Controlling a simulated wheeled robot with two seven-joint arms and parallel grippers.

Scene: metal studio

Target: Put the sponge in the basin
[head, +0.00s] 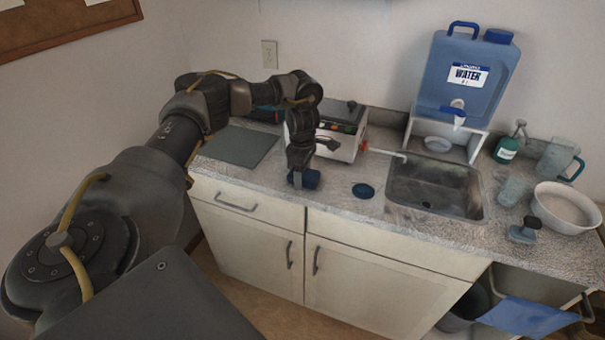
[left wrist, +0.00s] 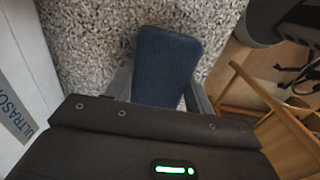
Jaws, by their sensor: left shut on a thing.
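The dark blue sponge (head: 309,180) is at the counter's front, left of the sink; it also shows in the left wrist view (left wrist: 166,62). My left gripper (head: 301,172) points down and is shut on it, with a finger on each side of the sponge. I cannot tell whether the sponge touches the counter. A sunken metal sink (head: 425,187) lies to the right of the gripper. A round white bowl-shaped basin (head: 567,222) stands at the far right of the counter. My right gripper is not in view.
A dark blue disc (head: 363,190) lies between gripper and sink. A white machine (head: 347,146) stands behind the gripper. A blue water container (head: 467,75) stands behind the sink. A green bottle (head: 507,149), a clear cup (head: 512,190) and a scrub brush (head: 523,232) surround the right side.

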